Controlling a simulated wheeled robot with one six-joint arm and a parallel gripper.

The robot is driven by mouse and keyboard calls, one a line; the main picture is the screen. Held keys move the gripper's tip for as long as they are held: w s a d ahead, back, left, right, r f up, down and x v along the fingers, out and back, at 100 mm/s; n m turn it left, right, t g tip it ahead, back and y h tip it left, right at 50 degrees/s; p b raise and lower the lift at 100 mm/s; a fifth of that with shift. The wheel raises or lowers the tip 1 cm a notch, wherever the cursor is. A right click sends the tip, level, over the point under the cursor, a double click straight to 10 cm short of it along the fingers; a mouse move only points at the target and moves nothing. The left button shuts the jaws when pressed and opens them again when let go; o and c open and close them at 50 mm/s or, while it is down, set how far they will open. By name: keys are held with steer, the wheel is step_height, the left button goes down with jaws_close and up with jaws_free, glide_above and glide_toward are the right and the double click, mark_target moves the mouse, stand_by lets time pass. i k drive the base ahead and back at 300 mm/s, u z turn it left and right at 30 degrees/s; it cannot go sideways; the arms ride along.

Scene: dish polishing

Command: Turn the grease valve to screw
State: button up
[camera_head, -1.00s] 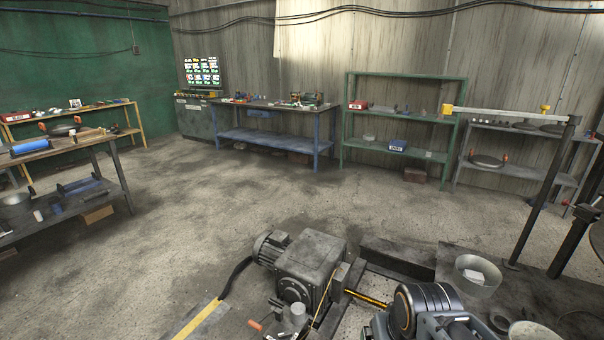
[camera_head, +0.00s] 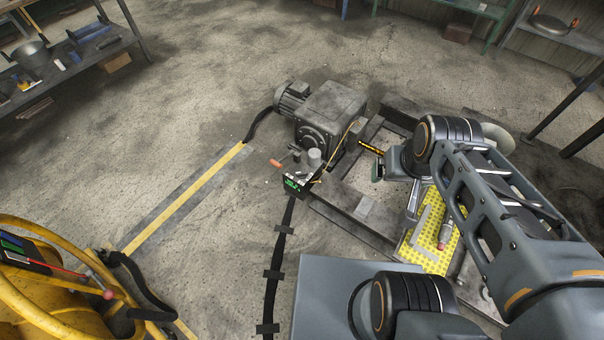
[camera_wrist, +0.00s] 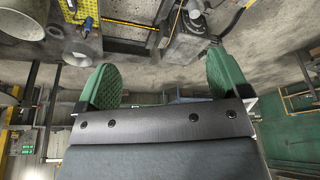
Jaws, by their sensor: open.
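A small valve-like lever with an orange handle (camera_head: 277,163) stands beside a grey cylinder (camera_head: 314,157) at the front of the grey motor gearbox (camera_head: 336,108). I take the lever to be the grease valve; its setting is too small to read. A small box with a green-lit display (camera_head: 296,184) sits just below it. My gripper (camera_head: 379,171) is to the right of the lever, apart from it, partly hidden by my arm. In the wrist view my gripper (camera_wrist: 163,78) shows two green pads spread wide with nothing between them. The gearbox (camera_wrist: 188,40) lies beyond them, seen upside down.
A yellow perforated plate (camera_head: 427,235) lies below my arm. A yellow-black striped bar (camera_head: 371,147) runs beside the gearbox. A yellow machine (camera_head: 40,290) stands at lower left. A workbench (camera_head: 100,45) is at upper left. The floor left of the gearbox is open.

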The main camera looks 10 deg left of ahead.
mark_target(301, 175)
steer(key=k, duration=0.6)
steer(key=u, duration=0.65)
steer(key=i, duration=0.6)
steer(key=u, duration=0.55)
steer(key=i, duration=1.45)
steer(key=z, duration=0.55)
